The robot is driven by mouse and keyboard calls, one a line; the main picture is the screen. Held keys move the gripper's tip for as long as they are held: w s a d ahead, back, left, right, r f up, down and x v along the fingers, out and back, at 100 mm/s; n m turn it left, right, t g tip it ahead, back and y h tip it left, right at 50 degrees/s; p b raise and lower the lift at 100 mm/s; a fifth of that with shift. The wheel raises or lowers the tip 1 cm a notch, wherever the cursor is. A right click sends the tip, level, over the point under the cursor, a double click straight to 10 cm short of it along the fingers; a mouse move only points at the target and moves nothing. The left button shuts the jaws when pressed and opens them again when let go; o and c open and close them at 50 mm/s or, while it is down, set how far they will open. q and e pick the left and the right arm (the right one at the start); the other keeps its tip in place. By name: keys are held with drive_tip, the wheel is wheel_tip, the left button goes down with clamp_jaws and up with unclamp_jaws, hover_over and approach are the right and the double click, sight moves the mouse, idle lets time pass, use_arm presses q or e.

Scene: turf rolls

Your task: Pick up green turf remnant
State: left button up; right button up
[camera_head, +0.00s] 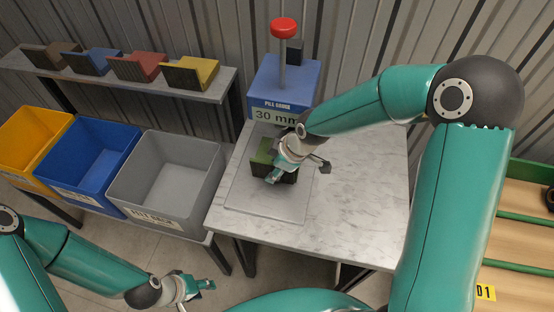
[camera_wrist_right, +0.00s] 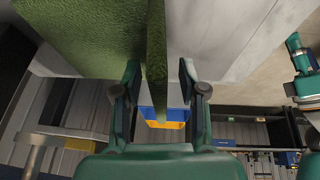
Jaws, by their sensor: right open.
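The green turf remnant (camera_head: 262,155) stands on the grey plate (camera_head: 265,202) on the marble-topped table. My right gripper (camera_head: 297,172) is over it and partly hides it in the head view. In the right wrist view my right gripper (camera_wrist_right: 160,68) is open, with a thin upright part of the turf (camera_wrist_right: 157,45) showing between its fingers. A broader green surface (camera_wrist_right: 85,35) fills the upper left there. I cannot tell whether either finger touches the turf. My left gripper (camera_head: 203,284) is low at the lower left, away from the table; its jaws are too small to read.
A blue pile gauge (camera_head: 285,82) with a red knob and a 30 mm label stands at the table's back. Yellow, blue and grey bins (camera_head: 175,157) stand left of the table. A shelf (camera_head: 215,92) behind them holds coloured sample blocks. The table's right side is clear.

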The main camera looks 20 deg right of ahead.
clamp_jaws()
drive_tip(key=shift+r, duration=0.15)
